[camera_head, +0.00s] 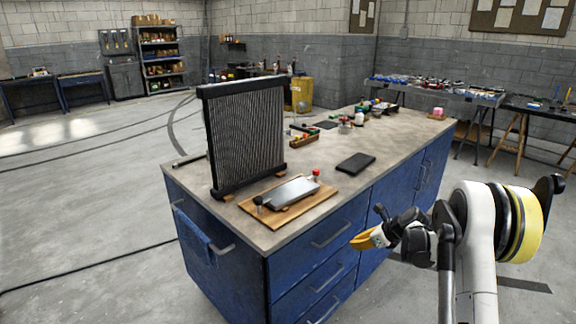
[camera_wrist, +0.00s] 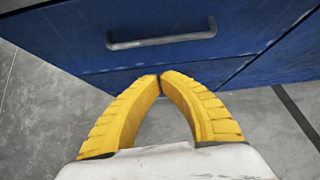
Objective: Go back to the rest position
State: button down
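My gripper (camera_head: 362,240) is at the right in the head view, in front of the blue cabinet's drawers and below the level of the worktop. In the wrist view its two yellow fingers (camera_wrist: 160,78) meet at the tips, with grey floor showing in the gap behind them. Nothing is held between them. A drawer handle (camera_wrist: 162,34) on the blue front lies beyond the fingertips, apart from them as far as I can tell.
A radiator (camera_head: 246,138) stands upright on the workbench (camera_head: 335,182). A wooden board (camera_head: 287,212) with a grey metal part lies before it, and a black tablet-like slab (camera_head: 356,162) lies to the right. Tables stand at the back right.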

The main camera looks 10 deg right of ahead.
jog(key=s+a+r+n+h, duration=0.1)
jog(key=s+a+r+n, duration=0.4)
jog(key=s+r+n, duration=0.35)
jog(key=s+a+r+n+h, duration=0.2)
jog(key=s+a+r+n, duration=0.35)
jog(key=s+r, duration=0.5)
jog(key=s+a+n+h, duration=0.1)
jog(key=s+n, duration=0.5)
jog(key=s, duration=0.4)
jog(key=s+a+r+n+h, duration=0.1)
jog(key=s+n, duration=0.6)
jog(key=s, duration=0.4)
jog(key=shift+a+r+n, duration=0.3)
jog(key=shift+a, duration=0.1)
jog(key=shift+s, duration=0.1)
